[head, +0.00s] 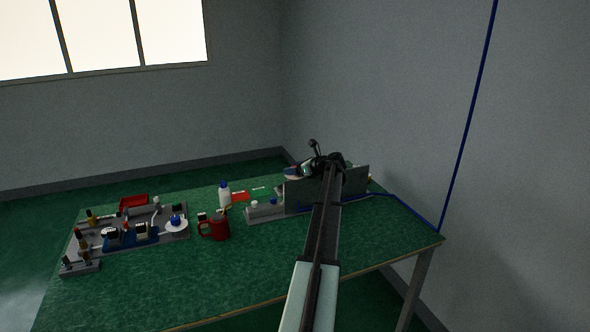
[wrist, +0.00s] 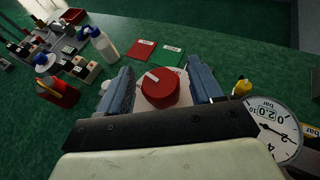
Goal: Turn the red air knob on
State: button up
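The red air knob (wrist: 160,88) shows in the wrist view, on a pale plate between my two fingers. A short white mark on its top points to the upper left in that view. My gripper (wrist: 161,86) is open, with one blue-grey finger on each side of the knob and a small visible gap on both sides. I cannot tell how far down the fingers reach. In the head view my gripper (head: 326,163) is over the grey panel at the bench's right, and my arm hides the knob.
A pressure gauge (wrist: 272,130) and a yellow part (wrist: 242,87) sit right of the gripper. Red (wrist: 139,50) and green (wrist: 172,56) cards lie beyond. The bench front (head: 240,285) is clear.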

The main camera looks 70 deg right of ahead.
jog(key=c, duration=0.9)
jog(key=shift+d+n+y, duration=0.2)
jog(key=shift+n+y, duration=0.6)
jog(key=shift+y, duration=0.1)
jog(key=shift+a+n+t+y, duration=0.15)
jog(key=shift+n+t+y, duration=0.15)
jog(key=shift+n+y, duration=0.45)
jog(key=o, duration=1)
jog(key=shift+s, duration=0.1)
jog(key=v, duration=1.3)
jog(key=shift+s+r, duration=0.2)
jog(key=shift+s, duration=0.05)
